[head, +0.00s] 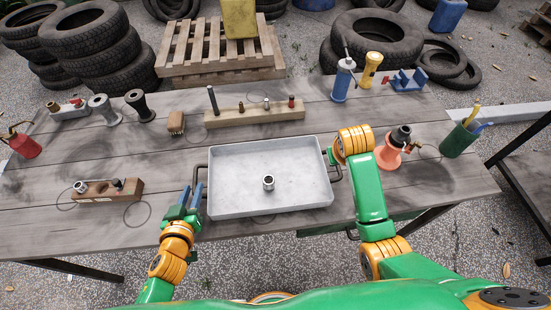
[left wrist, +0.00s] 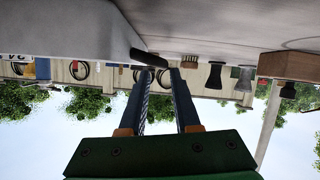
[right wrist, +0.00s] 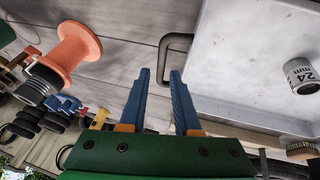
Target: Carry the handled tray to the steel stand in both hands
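The grey handled tray (head: 235,195) lies flat on the wooden table, with a small steel socket (head: 268,183) inside. The socket, marked 24 mm, also shows in the right wrist view (right wrist: 302,77). My left gripper (head: 191,190) is open beside the tray's dark left handle (head: 201,172); in the left wrist view the handle (left wrist: 150,57) is at the fingertips. My right gripper (right wrist: 159,72) is open, its tips just short of the right handle (right wrist: 175,48). In the head view my own arm mostly hides it. A dark stand (head: 525,165), possibly the steel one, is at the right edge.
A wooden socket rail (head: 255,113) stands behind the tray. A wooden block (head: 108,188) lies left. An orange spool-shaped part (head: 390,157) and a green cup (head: 459,140) stand right. Tyres (head: 90,40) and pallets (head: 215,52) are beyond the table.

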